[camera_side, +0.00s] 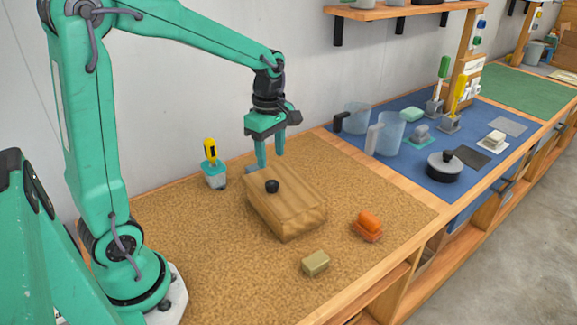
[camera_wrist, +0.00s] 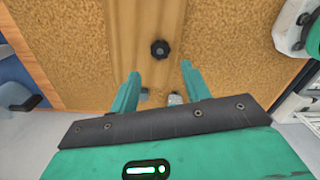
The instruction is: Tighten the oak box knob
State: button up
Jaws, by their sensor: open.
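The oak box (camera_side: 290,205) is a low wooden block on the cork mat, seen from above in the wrist view (camera_wrist: 130,25). Its small black knob (camera_side: 272,186) sits on top, toward the left in the side view. The knob also shows in the wrist view (camera_wrist: 159,49), where its rim is lobed. My gripper (camera_side: 271,158) is open and empty, pointing down above the back part of the box. In the wrist view the fingertips (camera_wrist: 159,70) stand apart, with the knob just beyond the gap between them. The knob is not between the fingers.
A cup with a yellow-handled tool (camera_side: 213,165) stands left of the box. An orange brush (camera_side: 368,225) and a tan block (camera_side: 315,263) lie to its front right. Clear jugs (camera_side: 387,133) and a lidded pot (camera_side: 445,167) stand on the blue mat. The cork mat's front left is clear.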

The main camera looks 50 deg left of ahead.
aim_at(272, 183)
jog(key=shift+f, duration=0.15)
jog(key=shift+f, duration=3.6)
jog(key=shift+f, duration=0.2)
jog(key=shift+c, duration=0.2)
jog(key=c, duration=0.7)
jog(key=m, duration=0.5)
jog(key=shift+m, duration=0.4)
jog(key=o, duration=0.7)
jog(key=shift+r, duration=0.1)
